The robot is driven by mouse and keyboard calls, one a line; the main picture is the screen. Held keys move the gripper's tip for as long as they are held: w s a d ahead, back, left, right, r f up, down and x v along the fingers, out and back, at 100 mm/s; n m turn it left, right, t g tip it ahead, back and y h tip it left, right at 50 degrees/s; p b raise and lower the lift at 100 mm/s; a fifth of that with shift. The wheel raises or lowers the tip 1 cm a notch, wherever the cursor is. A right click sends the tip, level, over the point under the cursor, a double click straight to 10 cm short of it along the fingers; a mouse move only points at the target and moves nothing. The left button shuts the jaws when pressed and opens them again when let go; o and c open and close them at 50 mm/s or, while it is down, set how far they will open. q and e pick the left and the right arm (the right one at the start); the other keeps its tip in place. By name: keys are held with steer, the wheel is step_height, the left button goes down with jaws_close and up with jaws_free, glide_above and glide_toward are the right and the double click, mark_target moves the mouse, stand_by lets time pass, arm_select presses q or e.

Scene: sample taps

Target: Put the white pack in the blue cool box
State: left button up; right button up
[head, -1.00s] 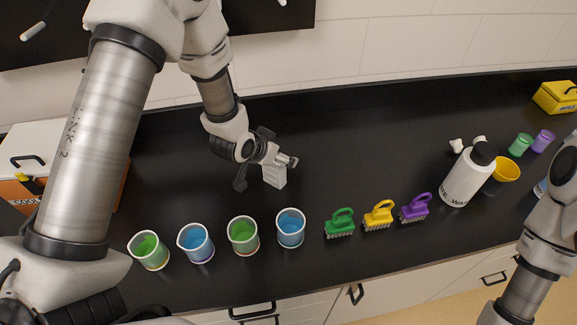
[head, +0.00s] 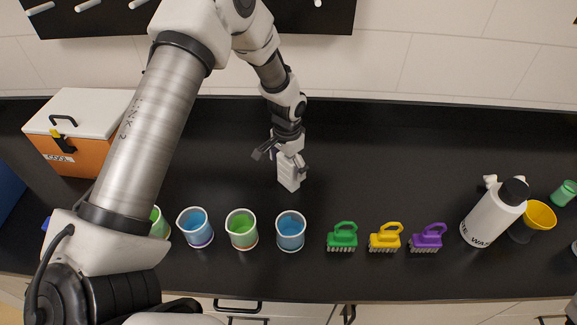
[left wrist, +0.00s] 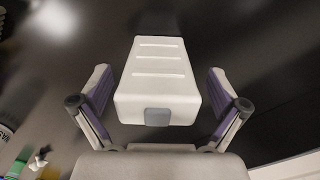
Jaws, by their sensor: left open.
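The white pack (head: 289,174) stands on the black counter behind the beakers, in the middle of the head view. My left gripper (head: 282,158) is at the pack, with its fingers spread. In the left wrist view the pack (left wrist: 157,80) lies between the two open fingers, with a visible gap on each side. A blue thing (head: 8,192), cut off by the left edge of the head view, may be the blue cool box; too little shows to tell. My right gripper is out of view.
An orange box (head: 80,157) with a white lid stands at the left. Several beakers, such as a blue one (head: 291,232), line the front. Brushes (head: 385,238), a white bottle (head: 492,214) and a yellow cup (head: 536,218) stand to the right. The counter behind the brushes is clear.

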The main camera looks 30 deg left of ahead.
arm_select(q)
steer(key=shift+w+d+f, duration=0.15)
steer(key=shift+f, duration=0.25)
steer(key=shift+w+d+f, duration=0.1)
steer(key=shift+f, duration=0.25)
steer(key=shift+s+a, duration=0.15)
steer(key=c, duration=1.4)
